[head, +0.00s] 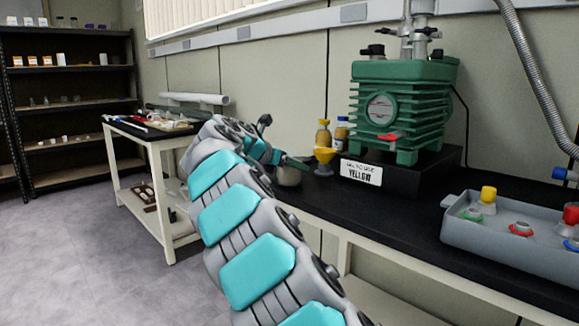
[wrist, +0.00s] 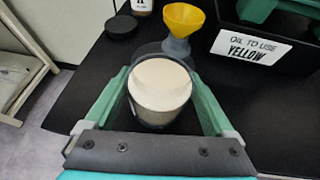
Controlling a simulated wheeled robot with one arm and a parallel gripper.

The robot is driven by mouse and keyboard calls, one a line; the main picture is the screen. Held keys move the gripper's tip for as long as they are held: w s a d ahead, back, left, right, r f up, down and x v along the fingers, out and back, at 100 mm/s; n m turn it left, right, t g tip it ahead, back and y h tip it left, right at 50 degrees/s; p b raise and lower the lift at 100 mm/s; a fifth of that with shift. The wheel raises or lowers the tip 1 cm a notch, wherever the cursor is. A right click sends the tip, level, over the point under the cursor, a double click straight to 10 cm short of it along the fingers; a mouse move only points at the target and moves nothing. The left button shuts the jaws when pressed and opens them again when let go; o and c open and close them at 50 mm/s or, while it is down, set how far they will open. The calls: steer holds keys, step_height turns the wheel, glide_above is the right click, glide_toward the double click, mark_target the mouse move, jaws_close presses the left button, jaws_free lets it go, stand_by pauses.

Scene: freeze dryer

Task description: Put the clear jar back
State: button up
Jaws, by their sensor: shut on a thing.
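The clear jar (wrist: 160,98) has pale cream contents and sits upright between my gripper's two green fingers in the wrist view. My gripper (wrist: 161,78) is shut on it, one finger on each side. In the head view the jar (head: 289,176) shows at the left end of the black bench top, partly hidden by my gripper (head: 292,163) and arm. I cannot tell whether its base touches the bench.
A yellow funnel (wrist: 184,20) stands just beyond the jar. A black disc (wrist: 121,26) lies to its left. The sign "OIL TO USE YELLOW" (wrist: 250,45) and green pump (head: 403,105) are to the right. A grey tray (head: 480,232) is farther right.

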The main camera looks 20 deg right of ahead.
steer(key=o, duration=1.5)
steer(key=v, duration=1.2)
steer(key=shift+r, duration=0.1)
